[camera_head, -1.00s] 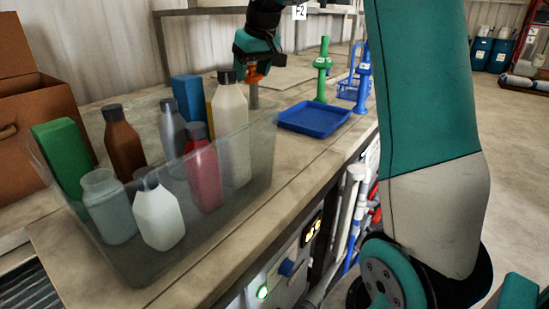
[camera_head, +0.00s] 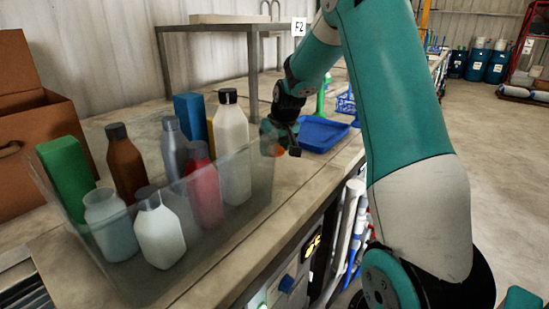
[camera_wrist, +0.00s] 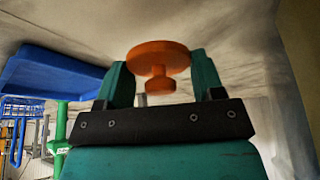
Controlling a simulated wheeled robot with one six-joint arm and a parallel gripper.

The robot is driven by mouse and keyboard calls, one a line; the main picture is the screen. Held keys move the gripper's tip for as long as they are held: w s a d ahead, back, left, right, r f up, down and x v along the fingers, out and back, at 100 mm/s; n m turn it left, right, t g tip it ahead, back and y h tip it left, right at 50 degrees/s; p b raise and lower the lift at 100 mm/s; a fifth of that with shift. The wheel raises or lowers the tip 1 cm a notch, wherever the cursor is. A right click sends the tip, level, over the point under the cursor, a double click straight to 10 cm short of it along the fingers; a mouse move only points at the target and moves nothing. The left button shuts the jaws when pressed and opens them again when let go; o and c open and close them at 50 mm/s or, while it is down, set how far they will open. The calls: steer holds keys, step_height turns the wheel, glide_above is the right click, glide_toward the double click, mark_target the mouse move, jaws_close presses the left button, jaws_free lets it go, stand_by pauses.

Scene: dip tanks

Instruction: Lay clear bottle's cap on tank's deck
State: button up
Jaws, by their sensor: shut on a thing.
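My gripper (camera_head: 272,146) is shut on an orange cap, a round disc with a short stem. The cap (camera_wrist: 158,60) sits between the two teal fingers in the wrist view; only a bit of orange shows in the head view. The gripper is low over the pale deck (camera_head: 300,180), just beyond the clear bin's right end. Whether the cap touches the deck I cannot tell. An open translucent bottle (camera_head: 110,226) without a cap stands at the bin's near left; I cannot tell if the cap belongs to it.
The clear-walled bin (camera_head: 215,235) holds several bottles and a green block (camera_head: 66,172). A blue tray (camera_head: 322,134) and a green stand (camera_head: 320,100) are beyond my gripper. A cardboard box (camera_head: 25,115) is at left. Bare deck runs along the front edge.

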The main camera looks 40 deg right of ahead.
steer(key=shift+f+p, duration=0.4)
steer(key=shift+f, duration=1.95)
steer(key=shift+f, duration=0.2)
steer(key=o, duration=0.9)
steer(key=shift+r, duration=0.15)
steer(key=shift+r, duration=0.25)
steer(key=b+v, duration=0.2)
steer(key=v, duration=0.9)
steer(key=shift+s+a+r, duration=0.1)
steer(key=shift+s+r, duration=0.15)
steer(key=shift+r, duration=0.05)
